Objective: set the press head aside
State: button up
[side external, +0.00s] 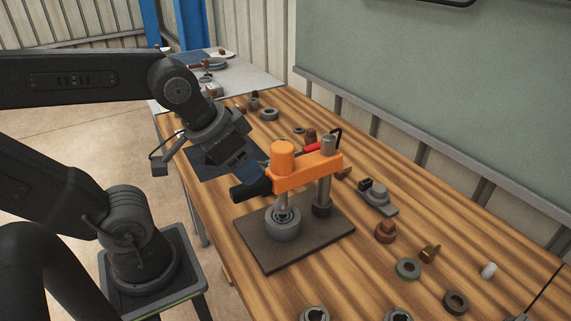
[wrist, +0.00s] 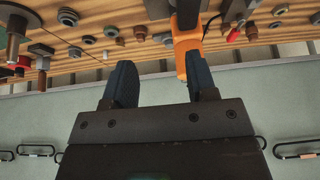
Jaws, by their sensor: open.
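The orange press head (side external: 300,175) has a thick round boss at its left end and sits on an upright grey post (side external: 325,192). A thin spindle runs down from the boss to a grey ring-shaped part (side external: 283,224) on the dark base plate (side external: 262,250). My gripper (side external: 258,178) is beside the boss, on its left, with the jaws apart. In the wrist view my gripper (wrist: 160,78) has an empty gap between its fingers. The orange head (wrist: 184,42) shows there close to the right finger, which hides part of it. I cannot tell whether they touch.
A red-handled tool (side external: 310,148) lies behind the head. Right of the press are a grey clamp-like part (side external: 378,197), a brown knob (side external: 385,233), a brass piece (side external: 430,253) and several rings. A green board (side external: 430,80) stands behind the wooden bench. The bench's front right has bare patches.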

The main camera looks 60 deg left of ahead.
aim_at(278, 168)
jog(key=shift+o, duration=0.3)
jog(key=w+a+r+g, duration=0.2)
jog(key=a+r+g, duration=0.2)
jog(key=r+g, duration=0.15)
notch_tip(278, 168, down, 14)
jog(key=shift+w+f, duration=0.15)
dwell(0.4)
grip_shut()
dwell(0.3)
